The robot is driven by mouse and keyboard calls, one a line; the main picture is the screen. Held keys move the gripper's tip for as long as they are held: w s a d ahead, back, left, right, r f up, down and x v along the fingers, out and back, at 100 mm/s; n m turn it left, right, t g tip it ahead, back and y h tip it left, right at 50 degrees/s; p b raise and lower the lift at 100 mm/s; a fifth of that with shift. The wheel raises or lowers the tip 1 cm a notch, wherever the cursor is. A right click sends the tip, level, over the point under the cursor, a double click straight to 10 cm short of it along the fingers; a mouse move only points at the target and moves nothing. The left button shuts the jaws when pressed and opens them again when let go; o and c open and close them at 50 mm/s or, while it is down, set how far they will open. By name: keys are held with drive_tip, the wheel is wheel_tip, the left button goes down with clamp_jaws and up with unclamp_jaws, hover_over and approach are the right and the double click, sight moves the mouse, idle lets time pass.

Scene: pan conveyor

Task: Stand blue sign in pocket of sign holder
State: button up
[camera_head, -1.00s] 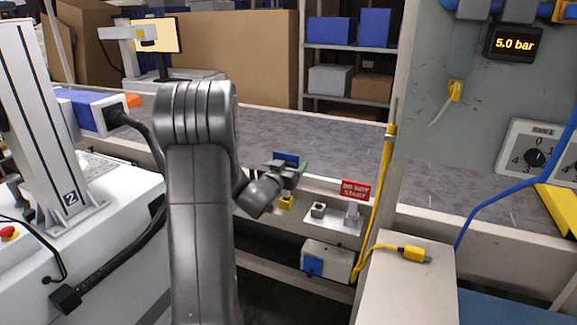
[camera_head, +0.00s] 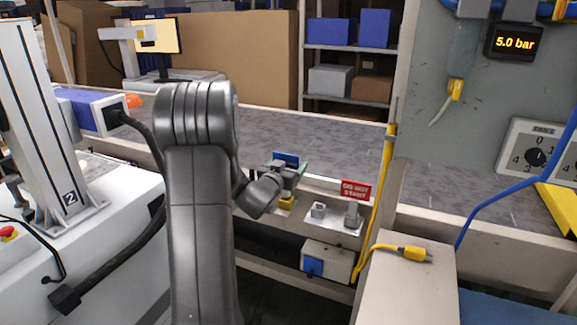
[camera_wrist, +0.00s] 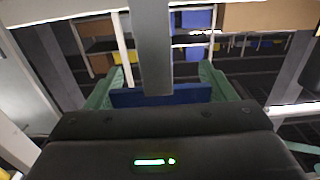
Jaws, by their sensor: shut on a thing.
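My gripper (camera_head: 290,175) is shut on the blue sign (camera_head: 286,159) near the front edge of the conveyor. In the wrist view the blue sign (camera_wrist: 160,96) lies between my two green fingers (camera_wrist: 158,92), and a grey bar covers its middle. A metal plate on the conveyor's front ledge seems to be the sign holder (camera_head: 336,223). It bears a small grey block (camera_head: 318,210), right of and below my gripper, with nothing standing in it. Whether the block has a pocket is too small to tell.
A red "DO NOT START" sign (camera_head: 356,190) stands on a grey post at the plate's right end. A yellow block (camera_head: 286,203) sits just below my gripper.

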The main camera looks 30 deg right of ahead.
drive_tip(key=shift+f+b, duration=1.8)
drive_tip(key=shift+f, duration=0.35)
drive_tip(key=o, duration=1.1)
drive_tip(key=shift+c, duration=0.2)
drive_tip(key=v, duration=1.4)
drive_tip(key=shift+w+d, duration=0.1)
drive_tip(key=shift+d, duration=0.1)
drive_tip(key=x, duration=1.3)
drive_tip(key=shift+w+d, duration=0.15)
drive_tip(key=shift+d, duration=0.05)
drive_tip(key=shift+r, duration=0.35)
